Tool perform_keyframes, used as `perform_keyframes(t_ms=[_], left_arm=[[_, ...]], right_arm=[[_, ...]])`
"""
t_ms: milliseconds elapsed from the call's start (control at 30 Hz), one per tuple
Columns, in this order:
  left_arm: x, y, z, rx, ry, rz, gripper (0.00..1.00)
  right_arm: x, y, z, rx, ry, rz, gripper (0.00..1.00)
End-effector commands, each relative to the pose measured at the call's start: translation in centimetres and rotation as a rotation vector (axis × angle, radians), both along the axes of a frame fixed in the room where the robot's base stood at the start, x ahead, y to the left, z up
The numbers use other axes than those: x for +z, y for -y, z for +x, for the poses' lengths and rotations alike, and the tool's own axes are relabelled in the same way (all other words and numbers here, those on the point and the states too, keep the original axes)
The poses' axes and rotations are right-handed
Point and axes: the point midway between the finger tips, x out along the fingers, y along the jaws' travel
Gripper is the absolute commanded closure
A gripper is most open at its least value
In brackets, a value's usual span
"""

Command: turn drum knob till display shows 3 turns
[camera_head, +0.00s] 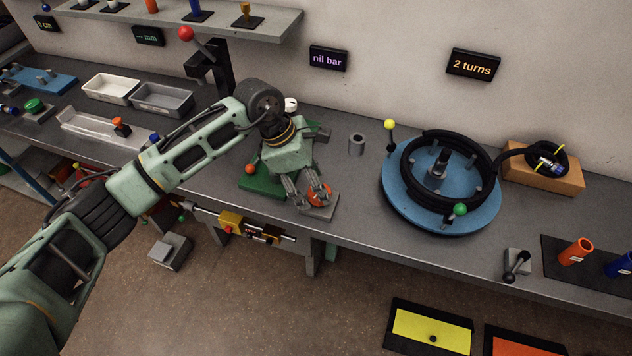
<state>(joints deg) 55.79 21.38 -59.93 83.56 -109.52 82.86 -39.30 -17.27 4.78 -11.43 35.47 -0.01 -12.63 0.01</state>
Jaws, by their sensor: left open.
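The blue drum (398,199) lies flat on the bench at centre right, with a black hose coiled around its pegs. A green ball knob (460,209) sits at its front rim, and a yellow ball knob (390,124) stands on a thin post at its back left. The display (473,65) on the wall behind reads "2 turns". My left gripper (308,198) is open, well left of the drum. Its fingers are at an orange piece (320,194) on a small grey plate; whether they touch it is unclear. My right gripper is not in view.
A wooden block (543,180) with the hose end on it stands right of the drum. A grey ring (356,144) stands between my gripper and the drum. A small lever (516,265) and an orange cylinder (576,251) are at front right.

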Motion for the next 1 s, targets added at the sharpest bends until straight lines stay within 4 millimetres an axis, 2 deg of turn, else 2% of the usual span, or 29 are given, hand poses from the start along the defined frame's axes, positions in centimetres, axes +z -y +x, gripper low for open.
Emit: perform_keyframes(t_ms=[200,467,900,1000], left_arm=[[-1.6,0.7,0.0,0.001,0.001,-0.001,0.43],[-1.7,0.8,0.0,0.0,0.001,-0.001,0.43],[-1.6,0.7,0.1,0.002,0.002,-0.002,0.82],[-1.6,0.7,0.1,0.003,0.003,-0.002,0.86]], right_arm=[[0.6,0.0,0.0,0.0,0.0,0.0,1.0],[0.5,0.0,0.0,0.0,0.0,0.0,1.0],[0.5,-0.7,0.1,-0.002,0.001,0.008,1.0],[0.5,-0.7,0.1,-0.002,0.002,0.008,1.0]])
